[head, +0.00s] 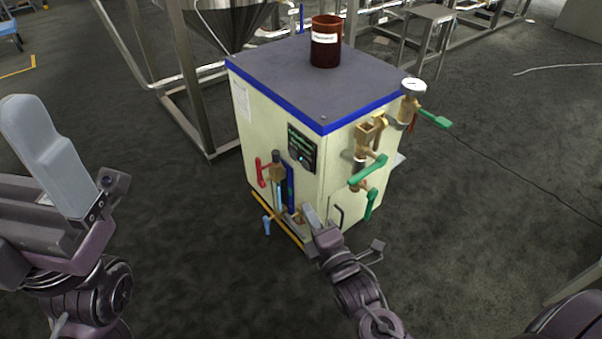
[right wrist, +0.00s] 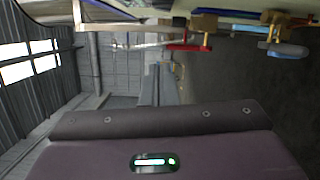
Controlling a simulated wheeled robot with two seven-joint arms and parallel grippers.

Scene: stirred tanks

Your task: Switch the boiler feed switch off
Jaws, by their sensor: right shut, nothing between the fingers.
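The boiler (head: 275,115) is a cream cabinet with blue edging and a grey top. A small dark control panel (head: 301,148) with lit green marks is on its front face. The boiler feed switch is too small to make out for sure. My right gripper (head: 310,214) is shut and empty, below the panel and near the cabinet's lower front corner. Its fingers (right wrist: 165,84) also show in the right wrist view, with nothing between them. My left gripper (head: 48,155) is at the left, well away from the boiler; its opening cannot be judged.
A red-handled valve (head: 262,172) and a blue lever (head: 267,225) stick out from the front; they are close to my right gripper. Green-handled valves (head: 368,172) and a gauge (head: 413,87) are on the right side. A brown jar (head: 326,45) stands on top.

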